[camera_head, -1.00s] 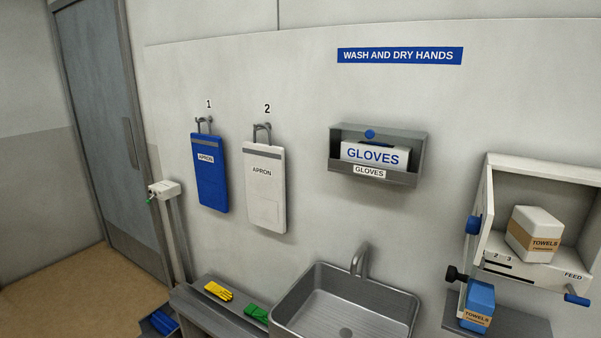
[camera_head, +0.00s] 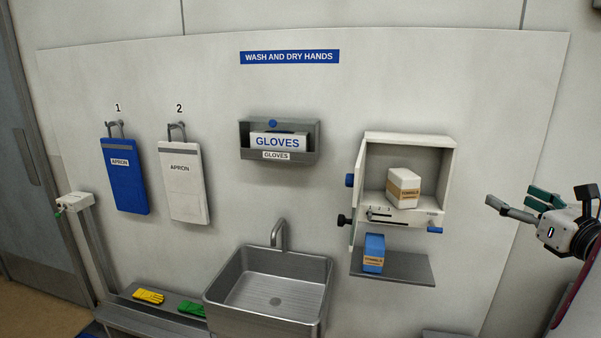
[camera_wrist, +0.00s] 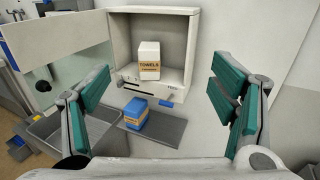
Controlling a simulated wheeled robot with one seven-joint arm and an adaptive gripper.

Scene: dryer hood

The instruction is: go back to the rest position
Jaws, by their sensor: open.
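My gripper (camera_head: 517,206) is at the right side of the head view, to the right of the open dispenser cabinet (camera_head: 410,139) and apart from it. In the wrist view my gripper (camera_wrist: 160,105) has its green-padded fingers spread wide with nothing between them touching. The cabinet stands open in that view, with its door (camera_wrist: 58,42) swung to the left. A white towel pack (camera_head: 403,188) with a brown band sits inside the cabinet. A blue towel pack (camera_head: 373,252) stands on the grey shelf (camera_head: 410,267) below it.
A steel sink (camera_head: 240,285) is left of the shelf. A glove box (camera_head: 278,142) in a grey holder, a blue apron (camera_head: 124,175) and a white apron (camera_head: 184,182) are on the wall. Yellow gloves (camera_head: 149,296) and green gloves (camera_head: 191,308) lie on the bench at lower left.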

